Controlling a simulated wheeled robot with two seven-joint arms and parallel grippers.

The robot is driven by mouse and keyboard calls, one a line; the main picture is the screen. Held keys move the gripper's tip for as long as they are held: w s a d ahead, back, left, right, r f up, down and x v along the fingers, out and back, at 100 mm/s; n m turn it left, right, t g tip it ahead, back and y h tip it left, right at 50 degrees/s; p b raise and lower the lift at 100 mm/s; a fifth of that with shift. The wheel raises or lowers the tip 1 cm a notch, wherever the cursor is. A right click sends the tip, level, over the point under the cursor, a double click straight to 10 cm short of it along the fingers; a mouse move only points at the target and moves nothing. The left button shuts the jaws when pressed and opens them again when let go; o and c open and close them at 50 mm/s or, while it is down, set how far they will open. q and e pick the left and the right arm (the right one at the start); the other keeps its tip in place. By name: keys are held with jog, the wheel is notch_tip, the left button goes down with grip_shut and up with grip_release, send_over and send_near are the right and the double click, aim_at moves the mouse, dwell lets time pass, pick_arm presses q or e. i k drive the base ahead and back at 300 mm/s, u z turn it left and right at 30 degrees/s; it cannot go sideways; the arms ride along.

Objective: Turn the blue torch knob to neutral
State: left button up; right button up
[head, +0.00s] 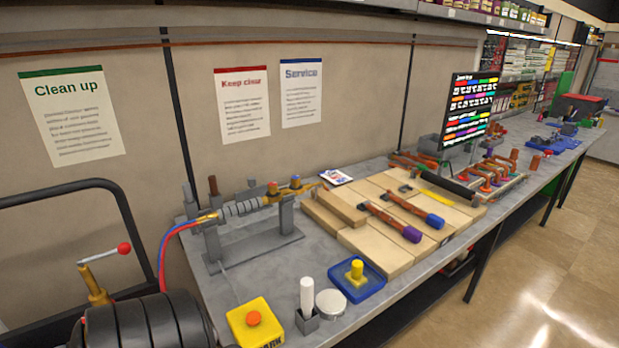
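The torch (243,208) lies in a grey stand (286,216) on the bench, left of centre in the head view. Its red and blue hoses (165,243) run from its left end down to the left. Two small knobs stand up near its right end: a mostly orange one (272,187) and one that looks blue and orange (295,182). They are too small to read their turn angle. Neither of my grippers is in view, and nothing touches the torch.
A yellow box with an orange button (254,319), a white stick in a holder (307,297) and a blue tray (357,283) stand in front. Tan boards (376,258) with handled tools lie to the right. A dark ribbed tank (143,325) is at the lower left.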

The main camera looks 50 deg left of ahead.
aim_at(295, 179)
jog(key=z, duration=0.05)
jog(key=i, duration=0.8)
jog(key=u, duration=0.5)
jog(key=i, duration=0.75)
jog(key=u, duration=0.75)
